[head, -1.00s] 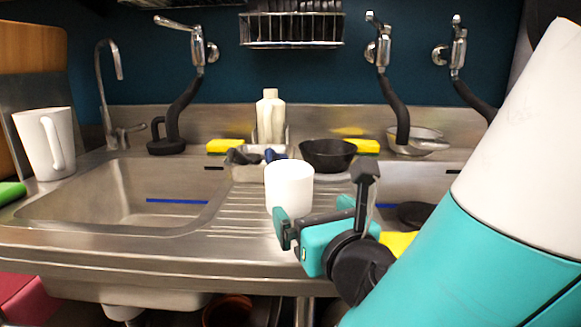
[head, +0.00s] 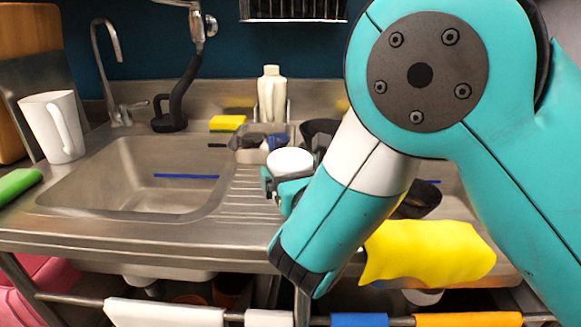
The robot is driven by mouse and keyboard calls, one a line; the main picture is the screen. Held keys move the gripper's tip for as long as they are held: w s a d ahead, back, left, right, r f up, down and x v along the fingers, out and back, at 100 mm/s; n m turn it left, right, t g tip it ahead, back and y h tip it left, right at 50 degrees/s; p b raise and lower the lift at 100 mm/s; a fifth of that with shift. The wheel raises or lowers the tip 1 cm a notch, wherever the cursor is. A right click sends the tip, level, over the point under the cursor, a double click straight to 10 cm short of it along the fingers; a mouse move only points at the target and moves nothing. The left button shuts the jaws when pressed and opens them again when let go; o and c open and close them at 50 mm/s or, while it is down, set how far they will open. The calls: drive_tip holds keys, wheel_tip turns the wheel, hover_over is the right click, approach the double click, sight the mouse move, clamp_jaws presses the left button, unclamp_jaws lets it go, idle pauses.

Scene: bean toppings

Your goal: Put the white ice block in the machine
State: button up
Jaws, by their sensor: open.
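A white rounded block or cup (head: 290,160) stands on the ribbed drainboard between the two basins. Its lower part is hidden behind my gripper, and I cannot tell whether it is the ice block. My gripper (head: 274,185) is open at the block's near side. One finger shows at the block's lower left; the other is hidden by my arm, so I cannot tell whether the fingers are around it or touching it. No machine is recognisable in this view.
A white jug (head: 60,130) and a green sponge (head: 17,186) are at the left. The left basin (head: 130,180) is open and clear except for a blue strip. Behind the block stand a metal tray (head: 243,155), a white bottle (head: 271,95) and a yellow sponge (head: 227,123). A yellow cloth (head: 430,250) hangs in front.

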drive_tip(key=c, duration=0.9)
drive_tip(key=shift+r, duration=0.1)
drive_tip(key=shift+c, duration=0.6)
